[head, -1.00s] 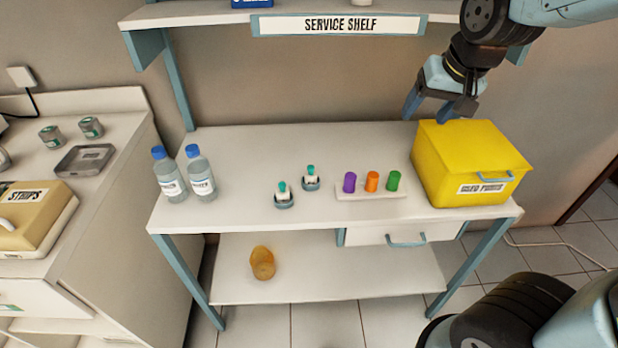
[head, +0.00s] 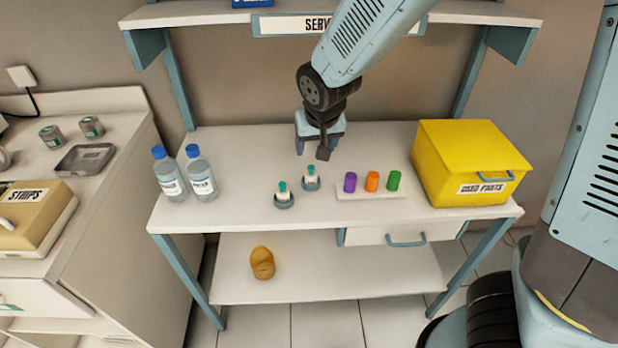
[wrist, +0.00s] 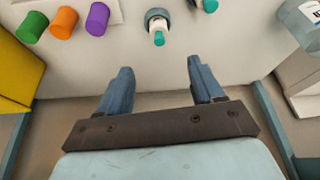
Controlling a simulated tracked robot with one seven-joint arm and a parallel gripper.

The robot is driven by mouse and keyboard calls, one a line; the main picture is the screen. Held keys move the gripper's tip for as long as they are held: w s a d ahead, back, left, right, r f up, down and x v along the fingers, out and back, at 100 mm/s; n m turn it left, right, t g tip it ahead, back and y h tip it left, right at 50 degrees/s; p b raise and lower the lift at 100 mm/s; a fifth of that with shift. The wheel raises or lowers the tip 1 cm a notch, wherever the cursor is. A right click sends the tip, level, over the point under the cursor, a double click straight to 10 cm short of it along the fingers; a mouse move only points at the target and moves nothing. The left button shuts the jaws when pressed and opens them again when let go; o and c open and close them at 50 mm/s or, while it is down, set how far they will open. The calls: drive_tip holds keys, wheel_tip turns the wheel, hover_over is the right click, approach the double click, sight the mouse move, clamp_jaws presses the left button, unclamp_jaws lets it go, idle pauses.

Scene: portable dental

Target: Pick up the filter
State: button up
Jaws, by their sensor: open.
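No part is labelled as a filter, so I cannot tell for certain which one it is. Two small white pieces with teal tops stand in grey ring holders on the table: a front left one (head: 283,194) and a back right one (head: 311,177). In the wrist view the back right piece (wrist: 158,27) lies beyond the fingertips, roughly between them in line; part of the other holder (wrist: 205,4) shows at the top edge. My gripper (head: 312,160) is open and empty, pointing down above and behind these pieces; its spread fingers (wrist: 160,68) touch nothing.
Purple, orange and green cylinders (head: 371,181) stand on a white rack to the right. A yellow used-parts box (head: 468,165) is further right. Two water bottles (head: 186,174) stand left. The service shelf (head: 480,12) overhangs the back. An amber cup (head: 262,263) sits below.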

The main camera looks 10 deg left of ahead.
sight(311, 168)
drive_tip(key=shift+x, duration=7)
drive_tip(key=c, duration=1.1)
drive_tip(key=shift+r, duration=0.1)
